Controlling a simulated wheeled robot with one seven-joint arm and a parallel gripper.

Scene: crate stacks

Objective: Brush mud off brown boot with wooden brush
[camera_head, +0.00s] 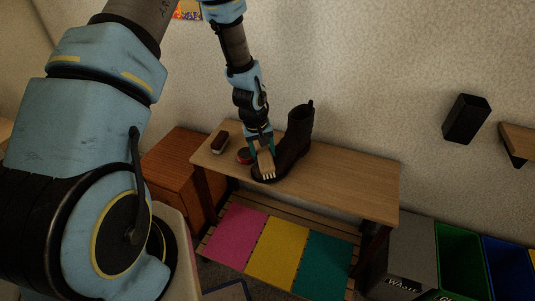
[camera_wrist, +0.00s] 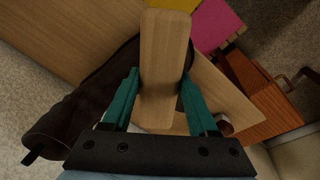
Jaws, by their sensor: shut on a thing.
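The dark brown boot (camera_head: 297,139) stands upright on the wooden bench, its toe to the lower left. My gripper (camera_head: 261,147) is shut on the wooden brush (camera_head: 265,161), with pale bristles pointing down at the boot's toe; I cannot tell whether they touch. In the wrist view the brush's plain wooden back (camera_wrist: 165,60) sits between my gripper's teal fingers (camera_wrist: 160,95). The boot (camera_wrist: 85,105) lies beneath and to the left there, partly hidden by the brush and fingers. No mud can be made out.
A second brush (camera_head: 220,142) and a small round red and dark tin (camera_head: 244,156) stand at the bench's left. The bench's right half (camera_head: 350,182) is clear. A wooden cabinet (camera_head: 174,170) stands left, and bins (camera_head: 410,262) stand right.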

